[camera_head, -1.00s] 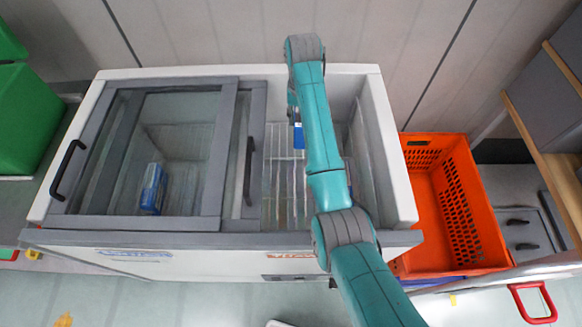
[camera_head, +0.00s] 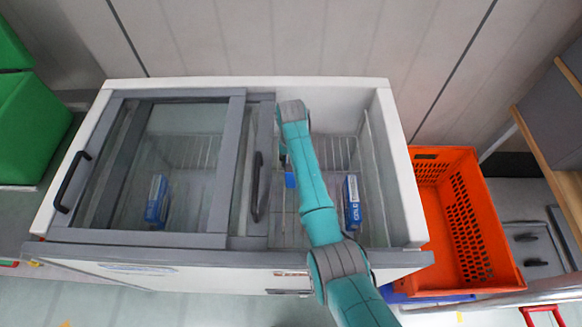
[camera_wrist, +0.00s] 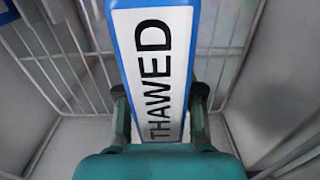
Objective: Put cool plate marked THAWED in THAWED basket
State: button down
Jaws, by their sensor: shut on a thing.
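The THAWED plate (camera_wrist: 155,62) is a long white plate with a blue border and black letters. It stands between the two fingers of my gripper (camera_wrist: 158,112), which is shut on it. In the head view a small blue patch, apparently the held plate (camera_head: 290,180), shows beside my arm inside the open right half of the chest freezer (camera_head: 405,190). My arm hides most of the gripper there. An orange basket (camera_head: 490,240) stands right of the freezer; I see no readable THAWED mark on it.
Another blue plate (camera_head: 352,205) stands in the open right half, right of my arm. A further blue pack (camera_head: 157,200) is under the sliding glass lid (camera_head: 226,170) on the left. The freezer's walls and wire racks surround the gripper. The orange basket looks empty.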

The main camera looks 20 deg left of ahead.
jog(key=shift+f, duration=2.3)
jog(key=shift+f, duration=0.1)
jog(key=c, duration=0.7)
grip_release()
notch_tip(320, 180, up, 12)
jog(key=shift+r, duration=0.1)
